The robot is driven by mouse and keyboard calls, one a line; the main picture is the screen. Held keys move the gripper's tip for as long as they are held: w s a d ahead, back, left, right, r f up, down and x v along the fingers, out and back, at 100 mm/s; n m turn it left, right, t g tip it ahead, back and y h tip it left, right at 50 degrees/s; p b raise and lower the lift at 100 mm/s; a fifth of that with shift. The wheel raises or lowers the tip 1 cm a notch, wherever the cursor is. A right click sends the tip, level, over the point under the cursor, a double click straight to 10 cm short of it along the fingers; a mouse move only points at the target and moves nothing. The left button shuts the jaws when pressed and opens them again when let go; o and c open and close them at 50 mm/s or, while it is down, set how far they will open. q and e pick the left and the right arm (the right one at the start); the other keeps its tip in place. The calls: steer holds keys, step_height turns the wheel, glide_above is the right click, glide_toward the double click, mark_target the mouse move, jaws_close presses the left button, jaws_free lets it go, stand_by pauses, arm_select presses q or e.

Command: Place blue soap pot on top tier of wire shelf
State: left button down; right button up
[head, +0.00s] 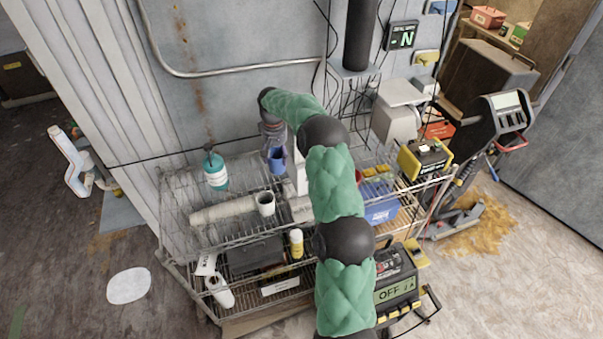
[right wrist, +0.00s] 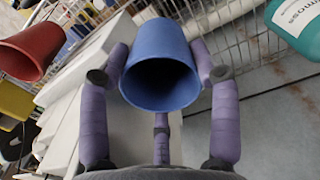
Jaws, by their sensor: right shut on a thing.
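The blue soap pot (head: 277,160) is held in my right gripper (head: 273,150) over the back part of the wire shelf's top tier (head: 172,200). In the right wrist view the blue pot (right wrist: 160,65) sits between the purple fingers of my right gripper (right wrist: 160,75), its dark open mouth facing the camera. I cannot tell whether its base touches the tier. A teal bottle (head: 215,170) stands to its left and a white cup (head: 265,203) in front of it. My left gripper is not in view.
A rolled paper tube (head: 222,211) lies across the top tier. A red cup (right wrist: 28,50) and white boxes (right wrist: 85,85) are close beside the pot in the wrist view. A yellow-black device (head: 424,158) and blue box (head: 382,210) are at the shelf's right. Free wire shows at the tier's left.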

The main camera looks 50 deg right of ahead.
steer(key=shift+w+f, duration=0.2)
steer(key=shift+f, duration=2.3)
steer(key=shift+w+f, duration=0.15)
steer(key=shift+f, duration=2.4)
steer(key=shift+w+f, duration=0.2)
steer(key=shift+f, duration=2.3)
steer(key=shift+s+a, duration=0.1)
steer(key=o, duration=0.7)
steer(key=shift+f, duration=0.15)
steer(key=o, duration=0.4)
